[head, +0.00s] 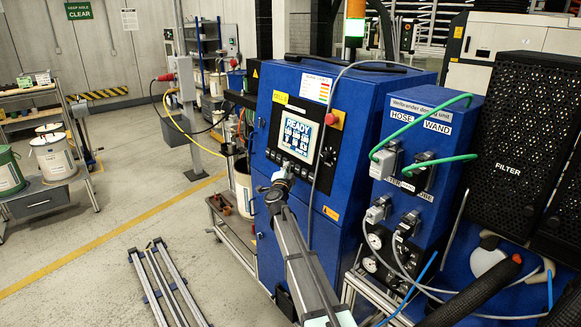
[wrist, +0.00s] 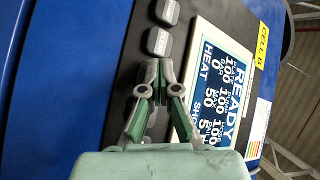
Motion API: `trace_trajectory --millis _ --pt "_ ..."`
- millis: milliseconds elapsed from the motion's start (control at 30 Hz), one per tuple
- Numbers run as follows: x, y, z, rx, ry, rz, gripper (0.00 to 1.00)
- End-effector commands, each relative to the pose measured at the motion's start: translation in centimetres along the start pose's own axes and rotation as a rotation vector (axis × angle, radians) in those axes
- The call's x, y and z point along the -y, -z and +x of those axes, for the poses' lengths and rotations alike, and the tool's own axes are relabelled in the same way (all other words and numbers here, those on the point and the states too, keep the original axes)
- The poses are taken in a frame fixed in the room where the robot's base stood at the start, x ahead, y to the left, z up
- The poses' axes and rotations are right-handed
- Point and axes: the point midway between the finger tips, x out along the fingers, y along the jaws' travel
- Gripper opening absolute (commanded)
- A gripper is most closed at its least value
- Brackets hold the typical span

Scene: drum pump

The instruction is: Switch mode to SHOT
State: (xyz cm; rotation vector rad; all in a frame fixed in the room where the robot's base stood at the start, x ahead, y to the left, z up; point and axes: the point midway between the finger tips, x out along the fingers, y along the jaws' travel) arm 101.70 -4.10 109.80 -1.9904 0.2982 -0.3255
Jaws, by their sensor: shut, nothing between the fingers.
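The control screen (head: 299,139) on the blue machine's front reads READY, with rows of figures below. In the wrist view the screen (wrist: 236,75) appears turned on its side; HEAT is readable, and a word starting with SH is partly covered by my gripper. Grey buttons (wrist: 159,41) line the black panel along the screen's lower edge, two of them in clear view. My gripper (wrist: 158,68) is shut and empty, its fingertips over the button row beside the second clear button. The fingers cover further buttons. I cannot tell whether the tips touch the panel. It also shows below the screen (head: 282,172).
A red knob on a yellow plate (head: 333,119) sits right of the screen. A grey cable hangs close by the screen's right side. Green hoses (head: 440,160) and connectors are on the blue dosing unit at right. Open floor (head: 150,210) lies to the left.

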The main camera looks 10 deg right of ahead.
Motion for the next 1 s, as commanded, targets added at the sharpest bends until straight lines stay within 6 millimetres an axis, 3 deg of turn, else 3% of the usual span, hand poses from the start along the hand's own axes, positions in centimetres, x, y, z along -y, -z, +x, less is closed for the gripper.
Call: trace_trajectory --millis 1000 --pt "1.8 -1.5 -2.2 0.001 0.000 0.000 0.00"
